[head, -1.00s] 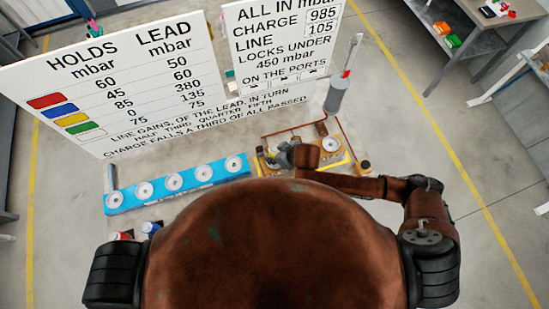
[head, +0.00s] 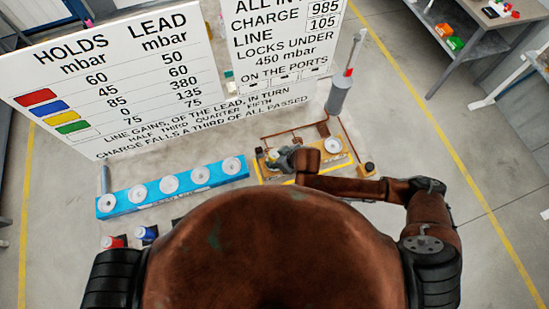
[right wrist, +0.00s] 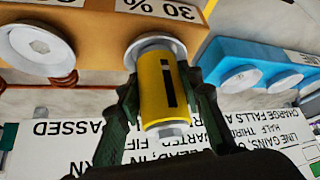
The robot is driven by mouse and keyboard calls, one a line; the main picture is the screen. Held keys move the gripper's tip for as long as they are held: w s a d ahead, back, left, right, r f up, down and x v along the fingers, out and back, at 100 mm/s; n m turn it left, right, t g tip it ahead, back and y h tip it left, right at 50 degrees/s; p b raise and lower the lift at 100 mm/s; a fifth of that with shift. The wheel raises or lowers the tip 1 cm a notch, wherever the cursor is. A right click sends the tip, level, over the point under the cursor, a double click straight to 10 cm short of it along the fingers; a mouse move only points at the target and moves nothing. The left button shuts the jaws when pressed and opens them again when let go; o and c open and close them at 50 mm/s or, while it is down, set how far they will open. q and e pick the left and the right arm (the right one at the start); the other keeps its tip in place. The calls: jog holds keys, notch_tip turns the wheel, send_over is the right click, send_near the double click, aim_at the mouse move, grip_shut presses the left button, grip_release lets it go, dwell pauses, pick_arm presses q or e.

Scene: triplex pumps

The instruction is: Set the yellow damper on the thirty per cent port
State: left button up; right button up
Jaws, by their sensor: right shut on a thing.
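The yellow damper (right wrist: 165,90), a yellow cylinder with a dark mark and metal ends, is between the fingers of my right gripper (right wrist: 166,105) in the right wrist view. The gripper is shut on it. Its far end meets the pale round port disc (right wrist: 150,45) beside the "30 %" label (right wrist: 165,8) on the orange block (right wrist: 95,18). I cannot tell whether it is fully seated. In the head view my right gripper (head: 287,158) is over the block's left part, mostly hiding the damper. My left gripper is not in view.
Another pale port (right wrist: 38,48) is on the block. A blue block (head: 175,187) with several white discs lies to the left. Red (head: 112,242) and blue (head: 147,234) dampers stand in front of it. Lettered boards (head: 110,80) stand behind, and a grey cylinder (head: 340,95) stands behind the orange block.

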jog(key=shift+f, duration=0.25)
jog(key=o, duration=1.4)
jog(key=shift+s+f, duration=0.1)
jog(key=shift+f, duration=0.05)
jog(key=shift+d, duration=0.1)
jog(key=shift+r, duration=0.25)
jog(key=v, duration=1.2)
jog(key=shift+r, duration=0.55)
